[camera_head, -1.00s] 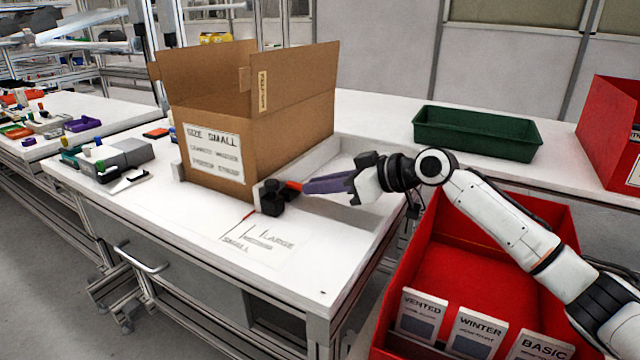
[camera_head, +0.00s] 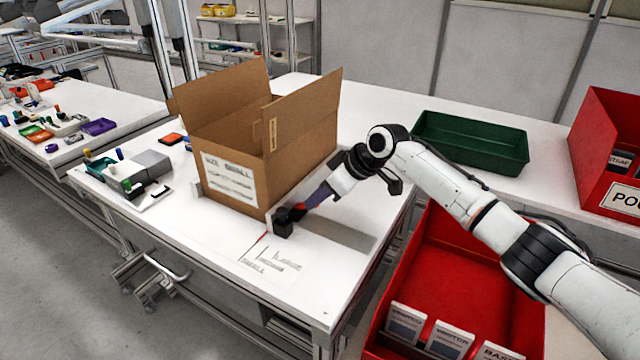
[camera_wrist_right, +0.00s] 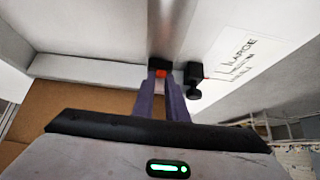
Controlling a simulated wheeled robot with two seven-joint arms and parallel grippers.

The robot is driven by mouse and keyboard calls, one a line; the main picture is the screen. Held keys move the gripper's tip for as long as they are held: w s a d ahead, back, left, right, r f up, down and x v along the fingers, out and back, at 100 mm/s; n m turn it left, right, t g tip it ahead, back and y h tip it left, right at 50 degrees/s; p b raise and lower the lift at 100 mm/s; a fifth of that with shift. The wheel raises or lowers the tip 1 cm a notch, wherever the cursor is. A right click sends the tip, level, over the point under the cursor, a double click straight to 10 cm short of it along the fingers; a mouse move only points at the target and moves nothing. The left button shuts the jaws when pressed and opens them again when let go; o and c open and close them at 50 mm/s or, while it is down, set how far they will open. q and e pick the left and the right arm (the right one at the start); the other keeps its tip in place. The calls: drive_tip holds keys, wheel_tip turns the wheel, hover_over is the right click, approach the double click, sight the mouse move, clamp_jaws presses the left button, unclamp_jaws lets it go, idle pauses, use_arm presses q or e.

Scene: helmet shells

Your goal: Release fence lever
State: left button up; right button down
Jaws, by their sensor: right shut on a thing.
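The fence lever (camera_head: 298,210) is a small red piece beside a black block (camera_head: 284,228) at the near corner of the cardboard box (camera_head: 228,165). My right gripper (camera_head: 305,205) reaches down to it from the right, its purple fingers shut on the red lever. In the right wrist view the red lever (camera_wrist_right: 160,72) shows between the fingertips (camera_wrist_right: 165,82), partly hidden by them. The black block with its round knob (camera_wrist_right: 194,78) stands just to the right of the fingers. My left gripper is not in view.
Size marks for small, medium and large (camera_head: 272,262) are printed on the white table in front of the block. A red bin (camera_head: 450,270) with labelled cards stands at the right. A green tray (camera_head: 470,142) lies behind my right arm. Small parts lie left of the box.

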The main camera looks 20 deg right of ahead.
drive_tip(key=shift+w+a+r+g+p, duration=0.2)
drive_tip(key=shift+r+g+p, duration=0.15)
drive_tip(key=shift+p, duration=0.25)
drive_tip(key=shift+f+g+h+p, duration=0.1)
drive_tip(key=shift+g+h+p, duration=0.15)
drive_tip(key=shift+h+p, duration=0.15)
drive_tip(key=c, duration=1.8)
unclamp_jaws()
drive_tip(key=shift+o, duration=0.2)
drive_tip(key=v, duration=1)
